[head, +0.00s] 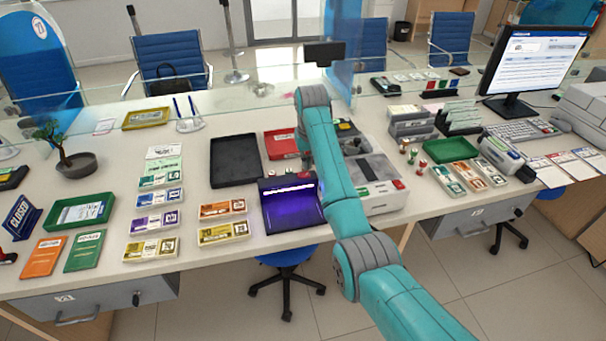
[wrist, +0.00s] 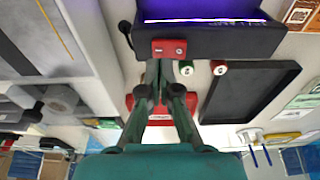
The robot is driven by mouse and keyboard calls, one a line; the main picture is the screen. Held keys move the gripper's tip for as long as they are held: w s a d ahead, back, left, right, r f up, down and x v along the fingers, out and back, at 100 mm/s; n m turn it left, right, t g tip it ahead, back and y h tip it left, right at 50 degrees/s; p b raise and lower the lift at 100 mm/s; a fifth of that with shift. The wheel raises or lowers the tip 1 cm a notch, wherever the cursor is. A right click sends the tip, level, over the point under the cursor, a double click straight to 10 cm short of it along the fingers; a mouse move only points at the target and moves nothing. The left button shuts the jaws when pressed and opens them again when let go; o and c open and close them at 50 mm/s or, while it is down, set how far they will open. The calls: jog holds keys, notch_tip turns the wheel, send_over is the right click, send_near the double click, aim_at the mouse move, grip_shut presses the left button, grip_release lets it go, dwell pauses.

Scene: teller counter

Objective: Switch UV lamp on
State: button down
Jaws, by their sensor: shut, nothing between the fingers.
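The UV lamp (head: 291,210) is a dark box on the counter, left of my arm in the head view, with a purple glow inside. In the wrist view the lamp (wrist: 225,38) fills the top, with a bright violet strip. A red switch (wrist: 169,48) sits on its near face there. My gripper (wrist: 160,68) is shut and empty, its fingertips just below the switch. Whether they touch it I cannot tell. In the head view my arm mostly hides the gripper and the switch.
A black tray (head: 233,162) and a red tray (head: 281,144) lie behind the lamp. A grey machine (head: 378,190) stands close on the right. Banknote bundles (head: 222,233) lie left of the lamp. Small stamps (wrist: 219,67) stand near the fingers in the wrist view.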

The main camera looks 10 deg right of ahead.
aim_at(307, 174)
jog(key=shift+r, duration=2.3)
